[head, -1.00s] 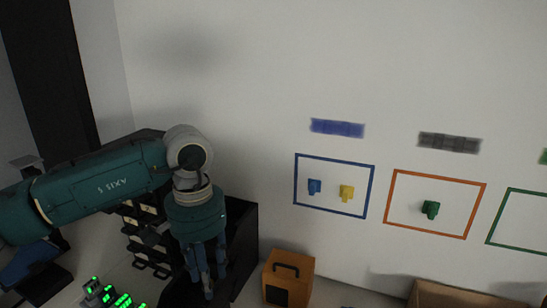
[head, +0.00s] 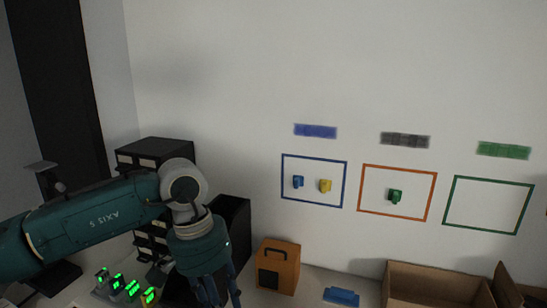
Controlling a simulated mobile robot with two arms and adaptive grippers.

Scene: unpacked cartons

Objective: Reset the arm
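My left arm comes in from the left in the head view, teal with a pale wrist joint. My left gripper (head: 217,292) points down at the bottom of the view, in front of a black open box (head: 232,215). Its fingers are dark blue and cut off by the lower edge, so their opening and anything between them cannot be made out. My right gripper is out of view.
An orange box with a handle (head: 278,266) stands right of the gripper, with a blue item (head: 341,297) near it. An open carton (head: 430,290) is at the lower right. Black drawers (head: 155,152) stand behind the arm. Coloured wall frames hold small blue, yellow and green pieces.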

